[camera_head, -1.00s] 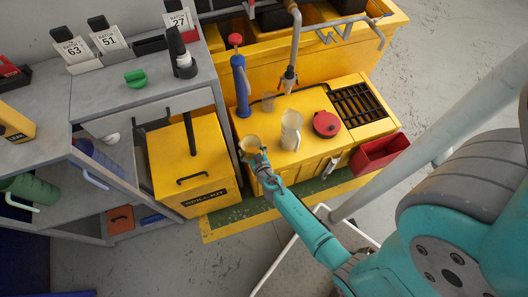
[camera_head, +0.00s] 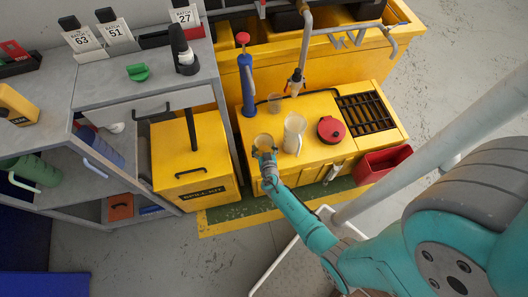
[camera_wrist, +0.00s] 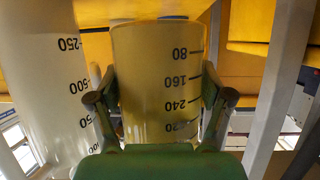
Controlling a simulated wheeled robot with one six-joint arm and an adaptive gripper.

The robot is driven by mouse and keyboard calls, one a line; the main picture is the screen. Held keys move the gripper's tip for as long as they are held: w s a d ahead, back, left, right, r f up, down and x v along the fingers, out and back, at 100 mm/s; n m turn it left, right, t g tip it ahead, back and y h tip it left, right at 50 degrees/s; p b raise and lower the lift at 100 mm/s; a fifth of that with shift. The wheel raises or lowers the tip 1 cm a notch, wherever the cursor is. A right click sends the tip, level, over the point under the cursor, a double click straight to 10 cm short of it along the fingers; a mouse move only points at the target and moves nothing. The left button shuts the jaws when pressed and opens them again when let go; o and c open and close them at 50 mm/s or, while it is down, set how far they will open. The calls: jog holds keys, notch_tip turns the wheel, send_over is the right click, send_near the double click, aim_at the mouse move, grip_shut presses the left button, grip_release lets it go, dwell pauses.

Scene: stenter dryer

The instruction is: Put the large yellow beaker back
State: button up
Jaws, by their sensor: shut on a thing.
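The large yellow beaker (camera_head: 263,141) is at the front left of the yellow cabinet's top in the head view. In the wrist view the beaker (camera_wrist: 157,65) is clear-walled with a yellow tint, and its marks read 80, 160, 240. My gripper (camera_head: 265,154) is shut on it; in the wrist view the gripper's fingers (camera_wrist: 157,100) press on both sides. I cannot tell whether its base touches the cabinet top. A taller white jug (camera_head: 293,133) stands close to its right; it also shows at the left of the wrist view (camera_wrist: 40,70).
A small clear beaker (camera_head: 275,102) stands behind on the yellow cabinet (camera_head: 313,158). A red lid (camera_head: 330,129) and a dark grille (camera_head: 367,113) are to the right. A blue pump (camera_head: 247,85) stands at the back left. A tap (camera_head: 296,80) hangs above the cabinet.

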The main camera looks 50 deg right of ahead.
jog(key=shift+f, duration=2)
jog(key=o, duration=1.3)
jog(key=shift+f, duration=0.15)
jog(key=v, duration=1.2)
